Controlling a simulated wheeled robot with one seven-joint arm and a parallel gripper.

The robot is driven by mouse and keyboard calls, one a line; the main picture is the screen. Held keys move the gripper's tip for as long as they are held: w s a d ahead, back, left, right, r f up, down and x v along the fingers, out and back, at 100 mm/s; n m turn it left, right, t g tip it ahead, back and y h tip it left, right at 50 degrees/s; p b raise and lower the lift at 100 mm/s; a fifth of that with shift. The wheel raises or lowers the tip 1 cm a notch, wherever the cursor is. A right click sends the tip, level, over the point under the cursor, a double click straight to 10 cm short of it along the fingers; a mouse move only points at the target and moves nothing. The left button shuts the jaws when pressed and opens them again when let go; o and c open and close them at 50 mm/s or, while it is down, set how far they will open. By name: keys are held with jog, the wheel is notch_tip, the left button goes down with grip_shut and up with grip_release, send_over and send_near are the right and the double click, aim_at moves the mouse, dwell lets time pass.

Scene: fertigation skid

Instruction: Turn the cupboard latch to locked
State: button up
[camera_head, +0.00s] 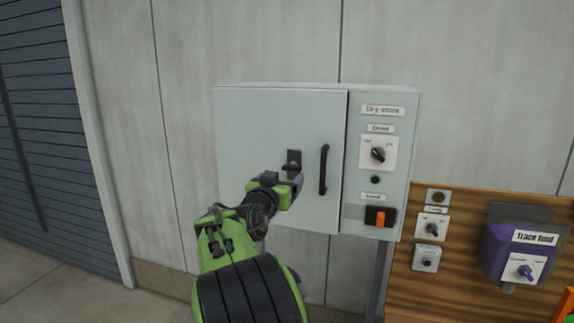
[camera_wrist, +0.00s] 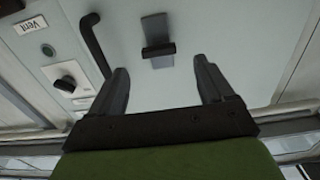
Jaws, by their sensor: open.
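The cupboard (camera_head: 260,130) is a pale grey box on the wall with its door closed. Its latch (camera_head: 292,160) is a small dark plate with a dark handle, left of the black door handle (camera_head: 323,170). In the wrist view the latch (camera_wrist: 158,50) shows as a dark bar across a grey plate, beyond the fingertips. My gripper (camera_head: 284,178) is just below and in front of the latch, hiding its lower part in the head view. In the wrist view my gripper (camera_wrist: 163,72) is open, with nothing between its two fingers and the latch apart from them.
Right of the door is a panel with a rotary knob (camera_head: 378,154) and an orange switch (camera_head: 380,219). A wooden board (camera_head: 400,290) at lower right carries small knobs and a purple box (camera_head: 510,250). The wall left of the cupboard is clear.

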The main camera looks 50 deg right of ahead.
aim_at(290, 169)
jog(key=p+x, duration=0.2)
jog(key=x, duration=0.4)
jog(key=shift+d+r, duration=0.15)
jog(key=shift+d, duration=0.15)
jog(key=shift+w+d, duration=0.15)
jog(key=shift+w, duration=0.05)
jog(key=shift+s, duration=0.1)
jog(key=shift+c, duration=0.5)
jog(key=c, duration=0.9)
